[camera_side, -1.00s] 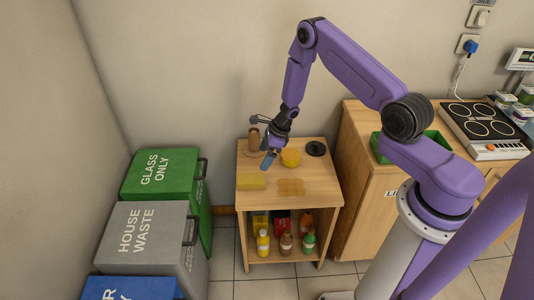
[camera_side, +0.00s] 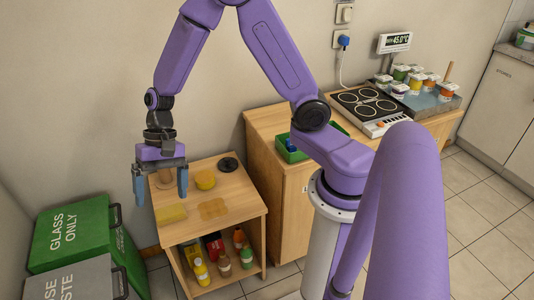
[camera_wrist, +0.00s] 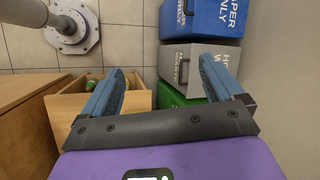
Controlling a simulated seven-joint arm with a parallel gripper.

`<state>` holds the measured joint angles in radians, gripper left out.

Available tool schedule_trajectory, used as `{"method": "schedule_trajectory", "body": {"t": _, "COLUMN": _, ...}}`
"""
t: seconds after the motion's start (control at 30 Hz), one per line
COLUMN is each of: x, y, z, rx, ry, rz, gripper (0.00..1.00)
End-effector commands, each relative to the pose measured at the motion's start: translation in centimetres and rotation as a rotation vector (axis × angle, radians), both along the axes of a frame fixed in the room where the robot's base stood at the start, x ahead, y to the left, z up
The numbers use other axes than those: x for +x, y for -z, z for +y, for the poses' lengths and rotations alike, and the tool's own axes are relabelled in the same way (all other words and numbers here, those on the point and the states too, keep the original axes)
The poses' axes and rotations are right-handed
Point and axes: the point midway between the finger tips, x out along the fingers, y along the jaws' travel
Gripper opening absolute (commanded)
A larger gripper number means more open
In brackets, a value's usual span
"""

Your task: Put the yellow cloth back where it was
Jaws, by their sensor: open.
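My gripper (camera_side: 160,190) is open and empty. In the side view it appears above the table's left part, fingers pointing down, apart from the cloth. In the wrist view the gripper (camera_wrist: 162,72) shows both blue fingers spread with nothing between them. I cannot make out the cloth in the wrist view.
Bottles (camera_side: 201,271) fill the shelf below. Green (camera_side: 70,236) and grey (camera_side: 80,281) bins stand left.

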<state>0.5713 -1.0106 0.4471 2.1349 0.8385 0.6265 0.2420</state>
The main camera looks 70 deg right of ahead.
Motion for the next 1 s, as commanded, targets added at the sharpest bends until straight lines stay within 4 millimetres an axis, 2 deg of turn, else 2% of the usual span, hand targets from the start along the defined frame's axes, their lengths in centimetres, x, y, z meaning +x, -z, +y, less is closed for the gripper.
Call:
{"method": "schedule_trajectory", "body": {"t": 0.03, "x": -2.2, "y": -1.4, "z": 0.3, "rx": -0.006, "ry": -0.125, "rz": -0.034, "gripper": 0.94}}
{"method": "schedule_trajectory", "body": {"t": 0.1, "x": -5.3, "y": -2.8, "z": 0.3, "rx": -0.024, "ry": -0.301, "rz": -0.076, "gripper": 0.94}}
{"method": "schedule_trajectory", "body": {"t": 0.23, "x": -10.5, "y": -5.1, "z": -0.7, "rx": -0.061, "ry": -0.62, "rz": -0.158, "gripper": 0.94}}
{"method": "schedule_trajectory", "body": {"t": 0.4, "x": -16.4, "y": -7.2, "z": -3.6, "rx": -0.124, "ry": -1.022, "rz": -0.275, "gripper": 0.94}}
{"method": "schedule_trajectory", "body": {"t": 0.5, "x": -18.8, "y": -8.1, "z": -5.7, "rx": -0.167, "ry": -1.229, "rz": -0.345, "gripper": 0.94}}
{"method": "schedule_trajectory", "body": {"t": 0.7, "x": -21.1, "y": -9.0, "z": -8.7, "rx": -0.236, "ry": -1.5, "rz": -0.444, "gripper": 0.94}}
{"method": "schedule_trajectory", "body": {"t": 1.0, "x": -21.5, "y": -9.1, "z": -9.5, "rx": -0.26, "ry": -1.574, "rz": -0.472, "gripper": 0.94}}
